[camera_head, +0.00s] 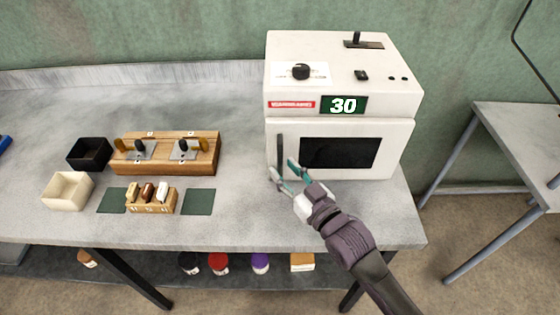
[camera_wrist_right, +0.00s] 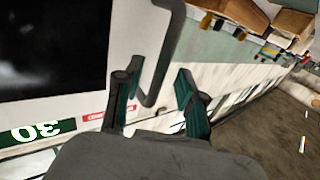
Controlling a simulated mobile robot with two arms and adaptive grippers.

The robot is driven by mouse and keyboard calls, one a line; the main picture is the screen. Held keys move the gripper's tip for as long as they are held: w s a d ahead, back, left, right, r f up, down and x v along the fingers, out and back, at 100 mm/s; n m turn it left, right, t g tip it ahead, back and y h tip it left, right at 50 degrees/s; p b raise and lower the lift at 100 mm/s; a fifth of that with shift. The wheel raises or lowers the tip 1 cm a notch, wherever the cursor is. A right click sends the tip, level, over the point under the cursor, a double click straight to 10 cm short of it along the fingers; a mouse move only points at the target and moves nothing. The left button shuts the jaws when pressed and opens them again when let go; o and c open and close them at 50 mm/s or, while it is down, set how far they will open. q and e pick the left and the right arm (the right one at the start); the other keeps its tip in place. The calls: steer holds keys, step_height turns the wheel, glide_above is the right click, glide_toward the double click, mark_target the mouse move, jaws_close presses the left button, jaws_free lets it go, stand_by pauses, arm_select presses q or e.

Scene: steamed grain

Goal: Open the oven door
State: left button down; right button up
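The white oven (camera_head: 343,75) stands at the right end of the grey table, with its door (camera_head: 390,165) shut. The door has a dark window (camera_head: 340,153) and an upright dark handle (camera_head: 280,150) at its left side. My right gripper (camera_head: 283,168) is open at the lower part of the handle. In the right wrist view the handle (camera_wrist_right: 170,50) runs between the two spread fingers of the right gripper (camera_wrist_right: 158,72); I cannot tell whether either finger touches it. My left gripper is not in view.
Left of the oven, the grey table (camera_head: 240,210) has free room. Beyond are a wooden stand (camera_head: 195,165), a small block holder (camera_head: 152,207), green mats (camera_head: 199,202), a black box (camera_head: 89,153) and a cream box (camera_head: 67,190). Several jars stand on the lower shelf. Another table (camera_head: 525,135) is at right.

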steer(key=shift+x, duration=1.25)
jaws_close()
